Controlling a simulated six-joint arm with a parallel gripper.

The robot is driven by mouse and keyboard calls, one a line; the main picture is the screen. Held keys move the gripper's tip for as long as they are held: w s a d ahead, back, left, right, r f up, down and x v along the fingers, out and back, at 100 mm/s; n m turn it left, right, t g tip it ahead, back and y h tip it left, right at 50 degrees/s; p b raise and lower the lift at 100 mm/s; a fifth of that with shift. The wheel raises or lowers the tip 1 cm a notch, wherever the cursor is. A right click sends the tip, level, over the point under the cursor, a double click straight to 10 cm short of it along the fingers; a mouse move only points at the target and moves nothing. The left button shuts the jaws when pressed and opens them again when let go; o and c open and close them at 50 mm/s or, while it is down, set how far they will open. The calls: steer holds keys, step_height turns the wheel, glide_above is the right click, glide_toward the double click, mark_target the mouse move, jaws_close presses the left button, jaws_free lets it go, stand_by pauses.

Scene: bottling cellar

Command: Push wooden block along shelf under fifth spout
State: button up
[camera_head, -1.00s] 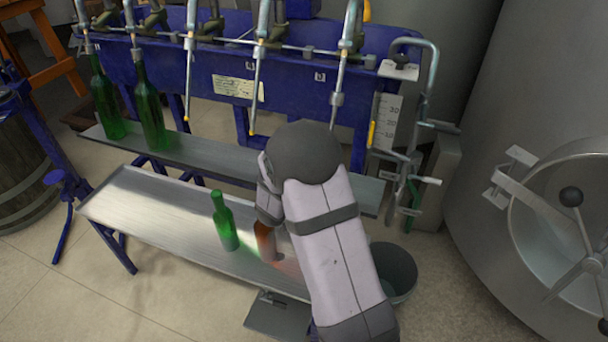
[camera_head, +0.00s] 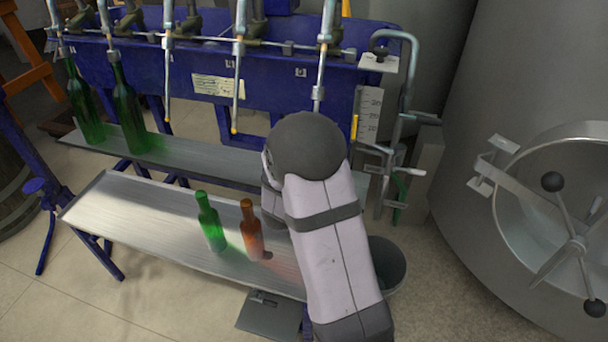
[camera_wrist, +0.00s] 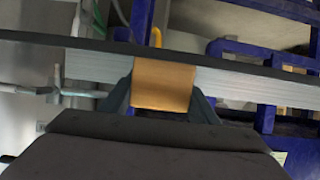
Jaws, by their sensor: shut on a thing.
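The wooden block (camera_wrist: 164,80) is a tan piece in the middle of the wrist view, in front of the long grey shelf edge (camera_wrist: 240,86). My gripper (camera_wrist: 162,97) is shut on it, one dark finger at each side. In the head view my arm hides the gripper and the block. The back shelf (camera_head: 190,158) runs below the row of spouts, and its right part is behind my arm. The fifth spout from the left (camera_head: 319,75) hangs just above my arm, its lower end close to the wrist in the picture.
Two green bottles (camera_head: 128,115) stand at the left of the back shelf. A green bottle (camera_head: 210,225) and a brown bottle (camera_head: 251,232) stand on the front metal tray (camera_head: 135,215), left of my arm. A measuring scale (camera_head: 369,115) and bent pipes are at the right.

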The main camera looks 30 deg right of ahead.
steer(key=shift+s+d, duration=0.55)
steer(key=shift+d, duration=0.05)
stand_by(0.7)
steer(key=o, duration=1.2)
steer(key=shift+o, duration=0.2)
steer(key=shift+s, duration=0.1)
steer(key=p+v, duration=0.1)
steer(key=v, duration=0.6)
steer(key=shift+a, duration=0.15)
steer(key=shift+s+r, duration=0.1)
steer(key=shift+r, duration=0.05)
